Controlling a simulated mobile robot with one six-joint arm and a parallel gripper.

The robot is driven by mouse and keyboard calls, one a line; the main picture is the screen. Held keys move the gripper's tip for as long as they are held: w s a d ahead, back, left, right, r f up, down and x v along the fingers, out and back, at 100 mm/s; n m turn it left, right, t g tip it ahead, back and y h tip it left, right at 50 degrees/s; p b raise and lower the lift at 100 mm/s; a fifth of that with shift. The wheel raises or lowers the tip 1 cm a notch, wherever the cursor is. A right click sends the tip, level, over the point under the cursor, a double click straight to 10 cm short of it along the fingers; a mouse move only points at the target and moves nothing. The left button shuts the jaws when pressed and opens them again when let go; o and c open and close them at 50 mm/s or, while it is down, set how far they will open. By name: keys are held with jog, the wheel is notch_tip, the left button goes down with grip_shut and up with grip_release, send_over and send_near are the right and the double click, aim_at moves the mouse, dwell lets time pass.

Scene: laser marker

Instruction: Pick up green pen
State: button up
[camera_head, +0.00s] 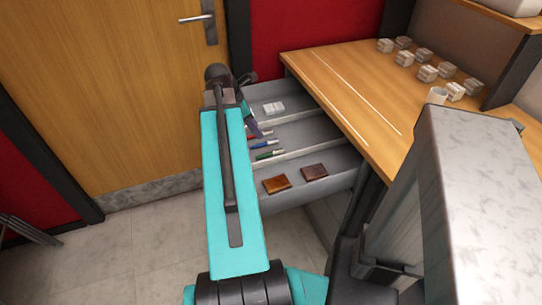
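A green pen (269,155) lies in the middle compartment of an open grey drawer (335,155). A blue pen (266,143) and a red pen (264,134) lie just behind it in the same compartment. My teal arm reaches up in front of the drawer's left side. Its dark wrist is at the top, near the drawer's back left, left of and beyond the pens. My gripper is mostly hidden behind the arm link, so its fingers cannot be made out. The green pen lies loose, apart from the visible parts of my arm.
Two brown wallet-like pieces (276,184) (314,172) lie in the front compartment and small white items (273,107) in the back one. A wooden door (110,90) stands left.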

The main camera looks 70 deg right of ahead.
jog(key=shift+w+a, duration=0.2)
jog(key=shift+a, duration=0.3)
jog(key=shift+f, duration=0.2)
send_over(268, 153)
jog(key=w+a, duration=0.2)
jog(key=shift+d+f, duration=0.1)
jog(key=shift+f, duration=3.75)
jog(key=shift+x, duration=2.6)
jog(key=shift+f, duration=0.1)
grip_shut()
